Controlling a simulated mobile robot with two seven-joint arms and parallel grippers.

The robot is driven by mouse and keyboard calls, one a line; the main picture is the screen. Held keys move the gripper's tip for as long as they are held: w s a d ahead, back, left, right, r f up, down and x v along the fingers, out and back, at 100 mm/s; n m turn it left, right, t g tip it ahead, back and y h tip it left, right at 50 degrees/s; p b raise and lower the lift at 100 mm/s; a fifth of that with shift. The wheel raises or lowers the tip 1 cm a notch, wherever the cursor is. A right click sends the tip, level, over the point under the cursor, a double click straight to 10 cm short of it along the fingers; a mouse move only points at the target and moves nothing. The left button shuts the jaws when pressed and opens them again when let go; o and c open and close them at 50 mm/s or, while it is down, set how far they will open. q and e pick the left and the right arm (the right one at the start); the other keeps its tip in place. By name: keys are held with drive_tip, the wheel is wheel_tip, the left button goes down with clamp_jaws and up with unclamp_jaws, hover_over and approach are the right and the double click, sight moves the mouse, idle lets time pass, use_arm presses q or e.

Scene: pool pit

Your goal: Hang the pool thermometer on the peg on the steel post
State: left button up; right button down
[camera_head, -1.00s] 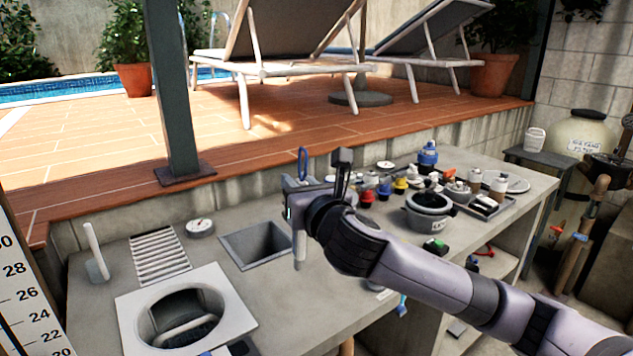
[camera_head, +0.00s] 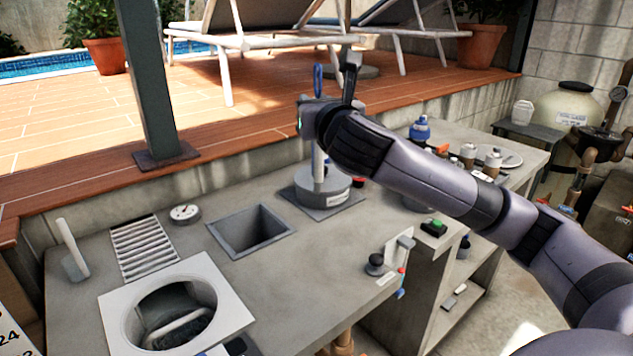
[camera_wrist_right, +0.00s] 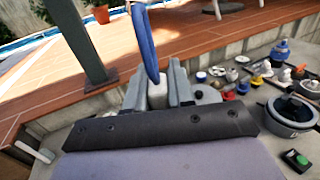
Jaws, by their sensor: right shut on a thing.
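My right gripper (camera_head: 326,104) is shut on the pool thermometer and holds it upright above the counter. The thermometer's blue loop (camera_head: 318,79) stands up above the fingers; it also shows in the right wrist view (camera_wrist_right: 145,45), between the gripper's fingers (camera_wrist_right: 160,88). A pale length of the thermometer (camera_head: 318,165) shows below the gripper. A dark steel post (camera_head: 145,80) stands on the deck to the left, apart from the gripper, and also shows in the wrist view (camera_wrist_right: 75,38). I cannot make out a peg on it. My left gripper is not in view.
The counter (camera_head: 190,255) has a square basin (camera_head: 216,232), a round dial (camera_head: 185,212), a slotted drain (camera_head: 143,248) and a white skimmer opening (camera_head: 240,312). A round grey object (camera_head: 340,188) stands beneath the gripper. Several bottles and a pot (camera_wrist_right: 285,115) crowd the right.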

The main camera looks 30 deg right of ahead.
sight(318, 189)
wheel_tip(318, 189, down, 16)
drive_tip(key=shift+r+b, duration=0.25)
drive_tip(key=shift+b, duration=0.35)
wheel_tip(318, 189, down, 3)
drive_tip(key=shift+f+p, duration=0.1)
drive_tip(key=shift+p, duration=0.2)
drive_tip(key=shift+f, duration=0.1)
drive_tip(key=shift+f, duration=0.1)
drive_tip(key=c, duration=1)
unclamp_jaws()
